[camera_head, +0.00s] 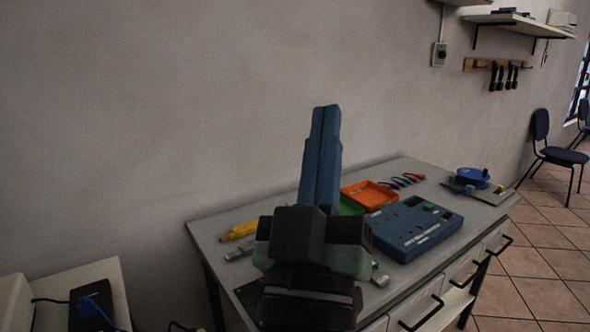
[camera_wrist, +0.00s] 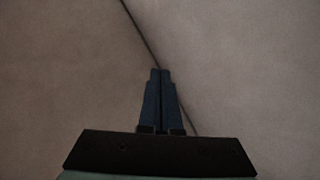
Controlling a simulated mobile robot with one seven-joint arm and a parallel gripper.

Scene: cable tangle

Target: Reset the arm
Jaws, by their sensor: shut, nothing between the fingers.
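My gripper (camera_head: 325,110) is raised in front of the workbench, its blue fingers pointing up against the bare wall in the head view. The fingers are closed together with nothing between them. In the wrist view my gripper (camera_wrist: 160,72) also shows shut and empty, with only plain wall and a dark slanting line behind it. My arm hides part of the bench top (camera_head: 215,232) and some of what lies on it.
The bench holds a blue board (camera_head: 415,228), an orange tray (camera_head: 368,194), a yellow tool (camera_head: 240,231) and a blue round device (camera_head: 472,176). A wall shelf (camera_head: 515,21) and chairs (camera_head: 558,152) are at the right. A black box (camera_head: 92,305) with a blue cable stands lower left.

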